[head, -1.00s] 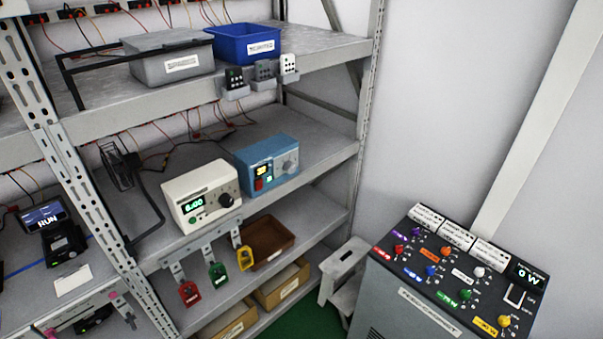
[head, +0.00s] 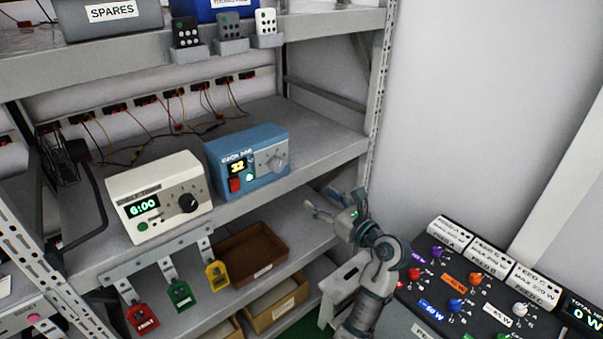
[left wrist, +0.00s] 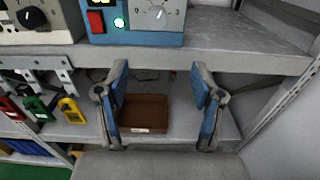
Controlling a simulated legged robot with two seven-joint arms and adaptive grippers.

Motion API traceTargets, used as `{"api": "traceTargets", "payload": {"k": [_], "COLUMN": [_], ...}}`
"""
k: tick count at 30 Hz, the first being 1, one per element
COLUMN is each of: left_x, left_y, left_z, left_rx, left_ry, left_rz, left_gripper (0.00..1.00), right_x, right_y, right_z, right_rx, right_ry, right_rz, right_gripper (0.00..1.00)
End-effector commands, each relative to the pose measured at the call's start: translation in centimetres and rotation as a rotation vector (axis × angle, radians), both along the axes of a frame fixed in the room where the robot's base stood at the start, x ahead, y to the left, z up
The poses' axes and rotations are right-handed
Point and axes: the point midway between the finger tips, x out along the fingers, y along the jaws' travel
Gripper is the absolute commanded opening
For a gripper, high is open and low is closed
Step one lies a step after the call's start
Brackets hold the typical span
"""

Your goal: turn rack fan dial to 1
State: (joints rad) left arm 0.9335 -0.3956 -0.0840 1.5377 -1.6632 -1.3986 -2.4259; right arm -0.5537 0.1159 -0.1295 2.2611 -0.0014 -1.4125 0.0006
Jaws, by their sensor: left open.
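The blue rack fan box (head: 247,160) stands on the middle shelf, with a lit yellow display, a red button, a lit round button and a grey dial (head: 274,163) at its right. In the left wrist view the dial (left wrist: 158,14) is at the top edge, partly cut off, with a pale pointer mark. My left gripper (head: 330,205) is open and empty, below and to the right of the box, in front of the shelf edge. In the left wrist view its two blue fingers (left wrist: 160,100) are spread apart below the dial. My right gripper is not in view.
A cream timer box (head: 160,197) with a black knob stands left of the blue box. Red, green and yellow tags hang from the shelf edge. A brown tray (head: 255,252) lies on the lower shelf. A feed console (head: 480,280) stands at right.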

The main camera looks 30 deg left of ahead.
Motion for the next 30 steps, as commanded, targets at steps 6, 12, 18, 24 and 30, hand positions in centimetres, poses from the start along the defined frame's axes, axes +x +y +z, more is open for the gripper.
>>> {"api": "traceTargets", "payload": {"k": [6,12,18,24,30], "left_x": [0.7,2.6,4.4,5.9,6.5], "left_y": [2.6,7.0,11.2,14.5,15.9], "left_z": [0.3,0.1,0.1,0.1,0.2], "left_rx": [0.004,0.003,0.004,0.005,0.005], "left_ry": [0.006,0.008,0.008,0.008,0.007], "left_rz": [0.013,0.012,0.010,0.008,0.007], "left_gripper": [0.67,0.67,0.67,0.67,0.67], "right_x": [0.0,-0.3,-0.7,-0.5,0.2], "right_y": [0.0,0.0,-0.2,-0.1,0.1], "right_z": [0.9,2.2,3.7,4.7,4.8], "right_rx": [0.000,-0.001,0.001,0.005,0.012], "right_ry": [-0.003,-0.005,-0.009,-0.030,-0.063], "right_rz": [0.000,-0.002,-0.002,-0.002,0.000], "right_gripper": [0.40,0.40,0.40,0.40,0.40]}}
